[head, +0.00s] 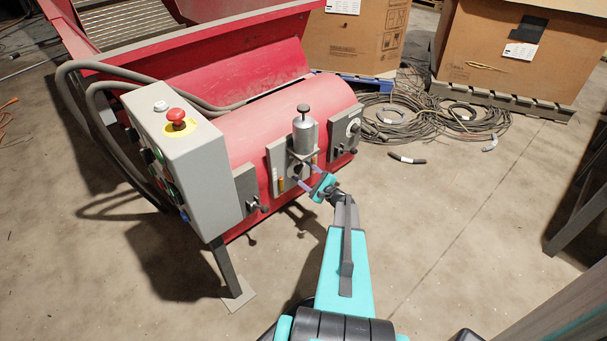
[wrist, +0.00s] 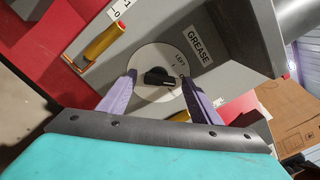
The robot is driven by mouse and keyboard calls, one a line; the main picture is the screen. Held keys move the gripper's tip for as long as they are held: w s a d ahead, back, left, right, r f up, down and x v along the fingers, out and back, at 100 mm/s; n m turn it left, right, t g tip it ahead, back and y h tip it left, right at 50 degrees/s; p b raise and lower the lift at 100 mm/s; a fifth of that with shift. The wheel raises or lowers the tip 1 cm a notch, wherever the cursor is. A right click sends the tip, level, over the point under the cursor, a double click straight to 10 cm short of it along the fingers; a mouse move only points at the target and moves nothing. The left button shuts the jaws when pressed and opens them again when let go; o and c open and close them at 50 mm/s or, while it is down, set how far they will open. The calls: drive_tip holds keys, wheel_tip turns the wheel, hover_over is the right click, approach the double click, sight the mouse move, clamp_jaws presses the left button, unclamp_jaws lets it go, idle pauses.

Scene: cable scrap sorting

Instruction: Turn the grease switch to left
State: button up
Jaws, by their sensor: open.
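The grease switch (wrist: 158,77) is a black knob on a round white dial (wrist: 157,57), below a "GREASE" label (wrist: 200,46) in the wrist view. The word "LEFT" is printed on the dial, up and to the right of the knob. The knob's bar lies roughly sideways in the picture; its exact setting is unclear. My gripper (wrist: 158,78) is open, with one purple fingertip on each side of the knob. Contact with it cannot be told. In the head view my gripper (head: 304,177) is at the grey panel under the metal grease canister (head: 305,134).
A yellow-brass handle (wrist: 103,41) is left of the dial. The red machine (head: 270,118) carries other small panels with levers. A grey control box (head: 178,160) with a red emergency button (head: 176,117) stands to the left.

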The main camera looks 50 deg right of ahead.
drive_tip(key=c, duration=1)
drive_tip(key=shift+c, duration=0.2)
drive_tip(key=shift+f+n+b, duration=0.15)
drive_tip(key=shift+n+b, duration=0.35)
drive_tip(key=shift+b, duration=0.35)
drive_tip(key=n+b, duration=0.7)
drive_tip(key=b, duration=0.4)
drive_tip(key=shift+n, duration=0.3)
drive_tip(key=shift+n+b, duration=0.3)
drive_tip(key=shift+b, duration=0.1)
